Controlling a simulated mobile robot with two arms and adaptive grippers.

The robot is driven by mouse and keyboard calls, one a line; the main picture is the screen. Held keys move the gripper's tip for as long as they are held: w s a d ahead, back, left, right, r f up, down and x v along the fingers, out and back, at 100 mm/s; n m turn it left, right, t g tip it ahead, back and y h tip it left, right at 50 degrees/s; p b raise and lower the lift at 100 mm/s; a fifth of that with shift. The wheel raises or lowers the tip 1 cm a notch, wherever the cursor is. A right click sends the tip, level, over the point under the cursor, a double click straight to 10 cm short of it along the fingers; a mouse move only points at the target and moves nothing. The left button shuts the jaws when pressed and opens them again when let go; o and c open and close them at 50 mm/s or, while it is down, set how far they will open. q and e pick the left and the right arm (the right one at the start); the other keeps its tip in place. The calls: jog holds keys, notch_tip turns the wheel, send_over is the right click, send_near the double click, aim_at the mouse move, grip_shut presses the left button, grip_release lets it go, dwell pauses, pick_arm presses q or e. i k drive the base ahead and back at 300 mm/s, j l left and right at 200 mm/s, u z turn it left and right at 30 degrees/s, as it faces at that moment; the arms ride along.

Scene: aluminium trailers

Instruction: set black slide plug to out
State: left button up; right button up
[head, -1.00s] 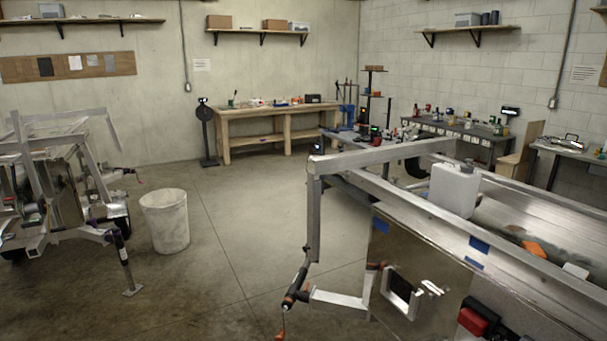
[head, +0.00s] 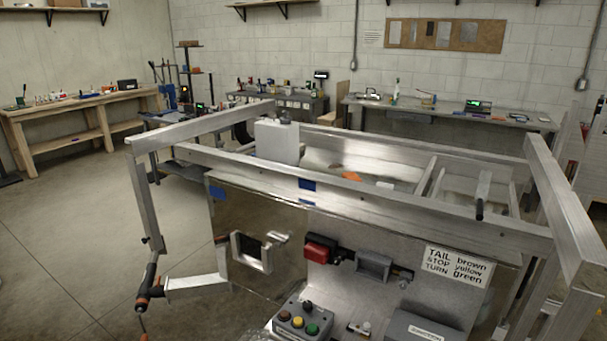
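The aluminium trailer (head: 385,197) fills the middle and right of the head view. No part can be surely told as the black slide plug. A red lamp (head: 321,249) and a grey box-shaped part (head: 373,265) sit on its near panel, with small dark parts beside them that are too small to make out. A metal bracket (head: 240,249) with a dark opening is to their left. A control box (head: 303,320) with yellow, green and red-orange buttons is in front, at the bottom. Neither of my grippers is in view.
A white sign (head: 456,276) lists tail, stop and turn wire colours. A white container (head: 276,142) stands on the trailer. A jack with a black grip (head: 149,285) sticks out at the left corner. Open floor (head: 85,230) lies left. Workbenches (head: 446,112) line the walls.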

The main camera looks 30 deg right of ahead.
aim_at(340, 255)
jog(key=z, duration=1.2)
